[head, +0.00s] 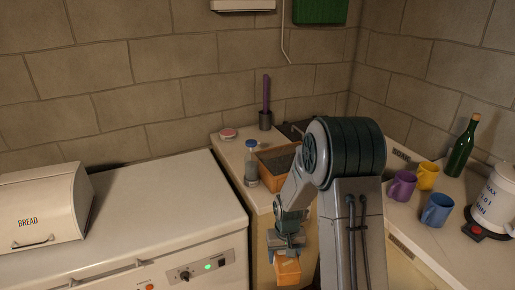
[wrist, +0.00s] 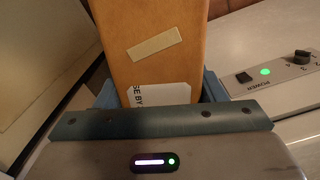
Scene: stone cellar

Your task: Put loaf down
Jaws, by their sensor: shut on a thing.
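The loaf (head: 288,271) is an orange-brown block held in my gripper (head: 287,254), low in the middle of the head view. In the wrist view the loaf (wrist: 155,45) stands between the blue fingers of my gripper (wrist: 158,92), which are shut on it. It carries a pale strip and a white label with partly hidden lettering. In the head view the loaf appears in front of the narrow counter's cabinet side. Its lower end is near the picture's bottom edge, and I cannot tell whether it touches anything.
A white chest appliance (head: 165,205) has a mostly clear top, with a bread bin (head: 42,205) at its left. At right are mugs (head: 402,185), a green bottle (head: 464,148) and a kettle (head: 493,208).

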